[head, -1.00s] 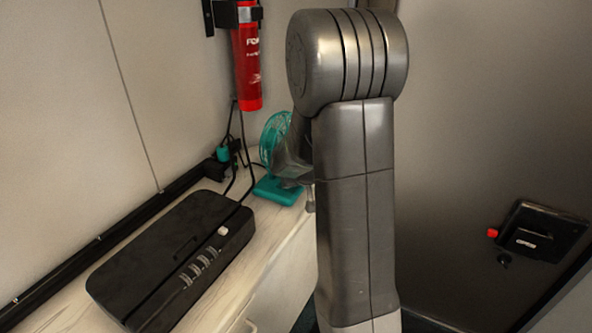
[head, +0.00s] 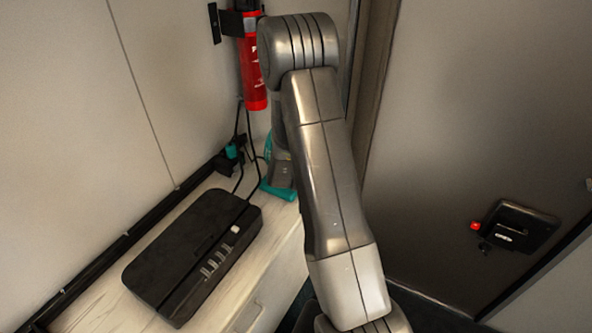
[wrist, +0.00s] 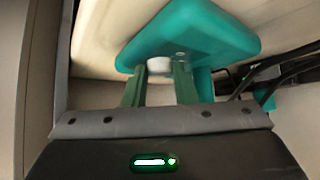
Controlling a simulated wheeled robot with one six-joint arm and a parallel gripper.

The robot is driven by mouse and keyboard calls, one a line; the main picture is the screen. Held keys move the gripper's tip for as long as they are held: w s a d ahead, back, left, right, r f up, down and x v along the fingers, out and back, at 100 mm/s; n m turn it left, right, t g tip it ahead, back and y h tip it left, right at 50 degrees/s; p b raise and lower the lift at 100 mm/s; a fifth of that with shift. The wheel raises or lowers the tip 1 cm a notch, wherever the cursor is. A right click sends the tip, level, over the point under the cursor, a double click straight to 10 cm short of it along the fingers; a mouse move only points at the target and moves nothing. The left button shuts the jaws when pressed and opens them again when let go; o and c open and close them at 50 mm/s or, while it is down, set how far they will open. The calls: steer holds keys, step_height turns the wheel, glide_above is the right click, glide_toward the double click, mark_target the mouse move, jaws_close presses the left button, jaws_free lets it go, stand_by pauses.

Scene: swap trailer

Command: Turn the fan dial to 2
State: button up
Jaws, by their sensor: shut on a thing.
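The teal fan (head: 267,187) stands at the far end of the counter in the head view, mostly hidden behind my arm. In the wrist view its teal base (wrist: 205,35) fills the upper middle. A small white dial (wrist: 159,68) shows on the base's near edge. My gripper (wrist: 160,75) has its two fingers on either side of the dial and is shut on it. The dial's markings and pointer cannot be read. My gripper is hidden behind my arm in the head view.
A black box with a row of switches (head: 195,255) lies on the pale counter (head: 268,262). Black cables and a plug (head: 230,160) are by the wall. A red fire extinguisher (head: 252,75) hangs above. A black wall unit (head: 520,228) is at right.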

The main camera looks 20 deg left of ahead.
steer(key=shift+r, duration=0.1)
stand_by(0.5)
steer(key=o, duration=1)
steer(key=shift+s+d+r, duration=0.1)
steer(key=p+v, duration=0.1)
steer(key=v, duration=1.2)
steer(key=shift+s, duration=0.2)
steer(key=shift+d+r, duration=0.1)
